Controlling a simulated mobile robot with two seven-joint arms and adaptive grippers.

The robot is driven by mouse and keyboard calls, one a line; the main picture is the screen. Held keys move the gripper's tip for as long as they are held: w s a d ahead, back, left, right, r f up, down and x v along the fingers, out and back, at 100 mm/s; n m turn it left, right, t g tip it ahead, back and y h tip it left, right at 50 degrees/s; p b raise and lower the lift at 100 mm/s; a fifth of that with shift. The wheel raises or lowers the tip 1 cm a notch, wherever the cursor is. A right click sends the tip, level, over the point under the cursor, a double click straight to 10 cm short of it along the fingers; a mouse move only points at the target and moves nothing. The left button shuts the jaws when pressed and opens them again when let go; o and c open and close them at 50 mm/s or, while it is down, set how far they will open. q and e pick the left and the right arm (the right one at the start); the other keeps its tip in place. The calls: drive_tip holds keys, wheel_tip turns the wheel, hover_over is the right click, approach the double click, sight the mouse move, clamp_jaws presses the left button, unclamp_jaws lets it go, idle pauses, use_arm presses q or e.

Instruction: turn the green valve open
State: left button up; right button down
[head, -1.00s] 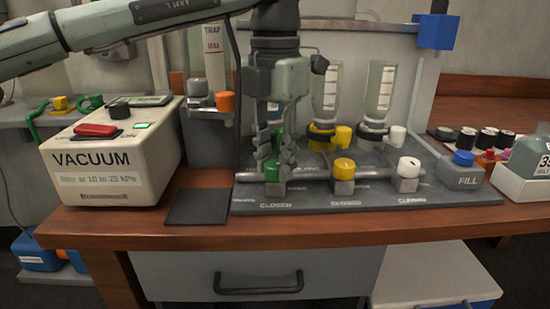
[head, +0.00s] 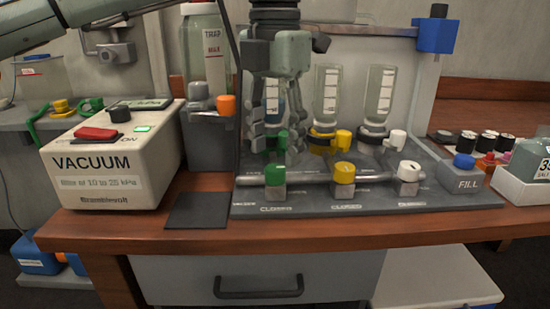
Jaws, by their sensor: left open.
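A green valve knob (head: 275,175) sits at the left end of the front pipe on the grey manifold board (head: 330,208), above a "CLOSED" label. It is in plain view, and its pointer direction is too small to tell. A second green knob (head: 281,139) stands behind it, near the left bottle. My left gripper (head: 276,149) points down with its fingers spread, above and behind the front green knob. One finger is on each side of the rear green knob in the picture; I cannot tell whether they touch it. The gripper holds nothing. My right gripper is out of view.
Yellow (head: 343,172) and white (head: 409,171) valve knobs stand to the right on the same pipe. Upright bottles (head: 327,95) are behind. A vacuum box (head: 110,160) stands left, a trap bottle (head: 204,60) behind it. A dark pad (head: 198,210) lies flat near the front edge.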

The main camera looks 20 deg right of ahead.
sight(275, 168)
use_arm(q)
wheel_tip(275, 168, up, 8)
drive_tip(key=shift+r, duration=0.2)
idle(0.4)
